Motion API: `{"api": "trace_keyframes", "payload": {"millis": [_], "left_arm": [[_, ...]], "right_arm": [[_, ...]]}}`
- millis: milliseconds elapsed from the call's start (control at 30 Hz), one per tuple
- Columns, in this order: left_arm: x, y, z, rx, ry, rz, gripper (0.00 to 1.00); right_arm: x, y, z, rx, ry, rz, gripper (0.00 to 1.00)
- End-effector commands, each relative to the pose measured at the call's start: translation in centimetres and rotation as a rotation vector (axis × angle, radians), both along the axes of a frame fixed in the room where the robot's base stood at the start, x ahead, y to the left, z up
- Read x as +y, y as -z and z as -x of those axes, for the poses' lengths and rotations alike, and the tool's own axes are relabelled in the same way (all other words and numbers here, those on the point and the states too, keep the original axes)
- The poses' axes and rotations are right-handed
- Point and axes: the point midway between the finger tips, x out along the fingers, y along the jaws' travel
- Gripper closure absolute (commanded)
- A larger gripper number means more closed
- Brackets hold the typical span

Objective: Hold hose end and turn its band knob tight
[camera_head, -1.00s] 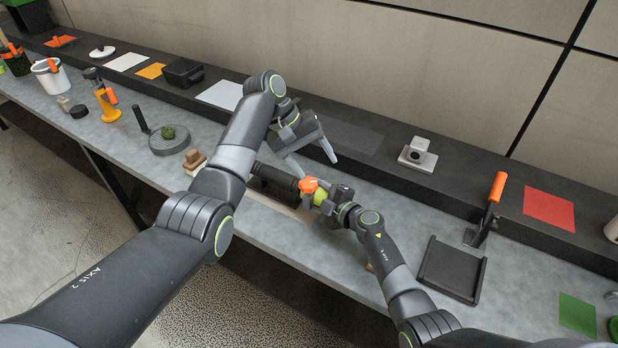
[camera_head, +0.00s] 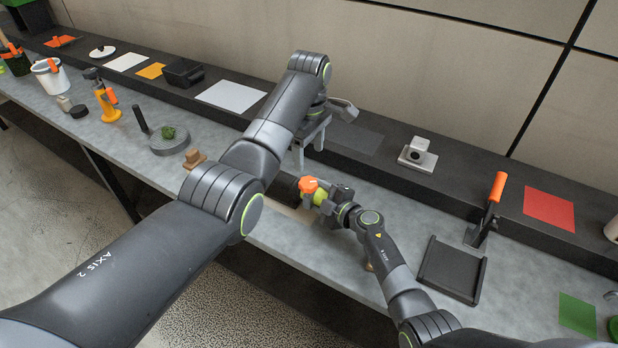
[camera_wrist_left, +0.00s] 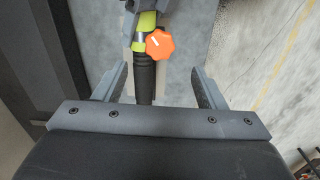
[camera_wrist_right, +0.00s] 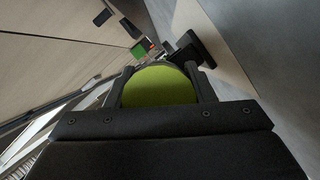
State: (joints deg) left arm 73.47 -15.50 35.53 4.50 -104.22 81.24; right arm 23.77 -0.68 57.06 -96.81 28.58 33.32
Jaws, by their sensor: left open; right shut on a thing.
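The hose end is a yellow-green fitting (camera_head: 321,196) on a ribbed black hose (camera_wrist_left: 145,78). An orange star-shaped band knob (camera_head: 308,185) sits on it; the knob shows also in the left wrist view (camera_wrist_left: 160,44). My right gripper (camera_head: 328,201) is shut on the green fitting, which fills the space between its fingers in the right wrist view (camera_wrist_right: 158,86). My left gripper (camera_head: 312,140) is open and empty, pointing down behind the knob. In the left wrist view the knob and hose lie ahead between its fingers, apart from them.
A black tray (camera_head: 450,270) and an orange-handled tool (camera_head: 495,190) stand right of my right arm. A grey block device (camera_head: 417,155) is on the back ledge. A round grey plate (camera_head: 168,142) and a brown block (camera_head: 195,158) lie to the left.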

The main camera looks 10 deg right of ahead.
Motion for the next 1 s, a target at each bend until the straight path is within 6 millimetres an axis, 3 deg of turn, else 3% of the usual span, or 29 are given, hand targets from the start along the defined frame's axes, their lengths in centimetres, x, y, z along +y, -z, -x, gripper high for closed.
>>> {"api": "trace_keyframes", "payload": {"millis": [200,400,600,933,1000], "left_arm": [[0.1,5.0,0.1,0.005,0.001,-0.002,0.36],[0.0,7.7,0.0,0.003,0.002,-0.001,0.36],[0.0,8.9,0.0,0.001,0.002,0.0,0.36],[0.0,9.1,0.0,0.0,0.002,0.001,0.36],[0.0,9.1,0.0,0.0,0.002,0.001,0.44]], "right_arm": [[0.0,0.3,0.1,0.004,0.0,0.002,0.9],[0.0,0.3,0.1,0.005,0.001,0.002,0.9],[0.0,0.3,0.1,0.005,0.001,0.002,0.9],[-0.1,0.3,0.1,0.005,0.001,0.002,0.9],[-0.1,0.3,0.1,0.005,0.001,0.002,0.9]]}}
